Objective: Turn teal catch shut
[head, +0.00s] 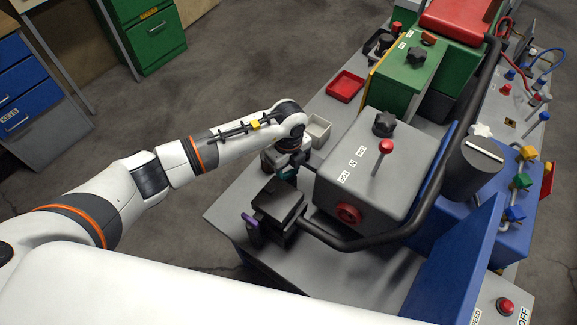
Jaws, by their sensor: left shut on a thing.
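The teal catch (290,175) shows as a small teal patch beside the near left side of the grey box (348,190). Most of it is hidden behind my left gripper. My left gripper (287,169) reaches in from the left with its fingers down at the catch, and it is shut on it. The exact angle of the catch cannot be made out. My right gripper is not in view.
A black block (278,203) with a purple lever (250,228) stands just in front. A thick black pipe (375,243) curves around the grey box.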

